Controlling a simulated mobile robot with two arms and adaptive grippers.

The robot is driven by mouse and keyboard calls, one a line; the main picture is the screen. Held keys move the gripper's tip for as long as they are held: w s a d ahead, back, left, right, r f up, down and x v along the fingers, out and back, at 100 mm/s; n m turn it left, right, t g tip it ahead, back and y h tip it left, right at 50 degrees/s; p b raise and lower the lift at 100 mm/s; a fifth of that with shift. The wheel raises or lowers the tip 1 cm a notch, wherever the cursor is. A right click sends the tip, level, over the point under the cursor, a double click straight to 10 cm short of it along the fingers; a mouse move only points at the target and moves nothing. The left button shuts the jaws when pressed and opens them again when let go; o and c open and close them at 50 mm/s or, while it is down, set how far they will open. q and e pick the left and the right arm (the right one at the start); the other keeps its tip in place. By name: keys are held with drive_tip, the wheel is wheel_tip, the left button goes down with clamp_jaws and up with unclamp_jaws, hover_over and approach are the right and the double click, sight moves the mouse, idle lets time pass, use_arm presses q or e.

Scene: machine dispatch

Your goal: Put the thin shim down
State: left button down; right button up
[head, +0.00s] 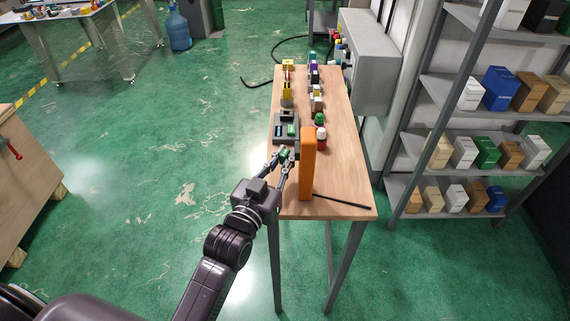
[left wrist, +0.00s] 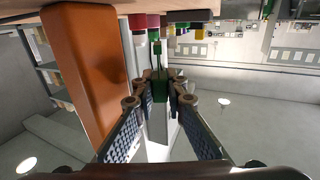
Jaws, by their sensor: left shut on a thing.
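My left gripper (head: 281,160) is at the near left edge of the narrow wooden table (head: 340,187), beside an orange upright block. It is shut on a small green piece (head: 284,153), which looks to be the thin shim. In the left wrist view the green piece (left wrist: 158,88) sits between the fingertips, with a thin green part extending from it. A dark grey holder (head: 277,141) with slots lies just beyond the gripper; another green piece (head: 292,130) is in it. I cannot tell whether the held piece touches anything. My right gripper is not in view.
The tall orange block (head: 307,165) stands close right of the gripper; it also fills the left of the left wrist view (left wrist: 85,60). Red and green knobs (head: 320,137) stand beyond it. A black rod (head: 342,201) lies at the near edge. Shelves with boxes (head: 485,150) stand right.

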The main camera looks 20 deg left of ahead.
use_arm(q)
drive_tip(key=shift+w+f, duration=0.1)
drive_tip(key=shift+f, duration=1.7)
drive_tip(key=c, duration=2.2)
unclamp_jaws()
drive_tip(key=shift+c, duration=0.2)
